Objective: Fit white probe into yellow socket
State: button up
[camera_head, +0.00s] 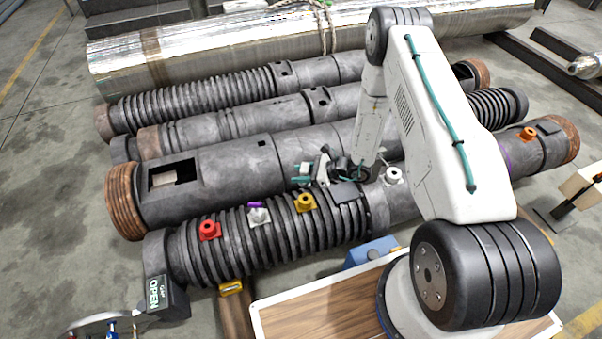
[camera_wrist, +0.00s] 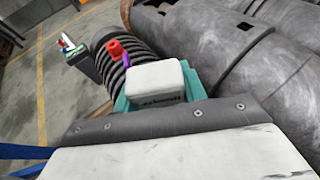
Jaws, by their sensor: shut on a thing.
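My gripper (camera_head: 302,174) has teal fingers and is shut on a white block-like piece, the white probe (camera_wrist: 155,78), seen between the fingers in the wrist view. In the head view the probe is small and partly hidden by the gripper. The yellow socket (camera_head: 305,202) sits on top of the ribbed front barrel (camera_head: 272,241). My gripper appears just above it in the picture, with the probe apart from it as far as I can tell. The yellow socket does not show in the wrist view. The probe's tip is hidden there.
On the same barrel are a red socket (camera_head: 210,230), a pale socket (camera_head: 258,216) with a purple piece at it, and a white socket (camera_head: 393,176). An orange socket (camera_head: 527,134) is at the far right. A dark barrel with a rectangular opening (camera_head: 172,174) lies behind.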

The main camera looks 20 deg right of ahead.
jog(key=shift+s+d, duration=0.1)
jog(key=shift+d, duration=0.1)
jog(key=shift+f, duration=2.85)
jog(key=shift+f, duration=1.9)
jog(key=o, duration=1.1)
jog(key=v, duration=0.7)
jog(key=shift+s+d+r, duration=0.2)
jog(key=shift+d, duration=0.1)
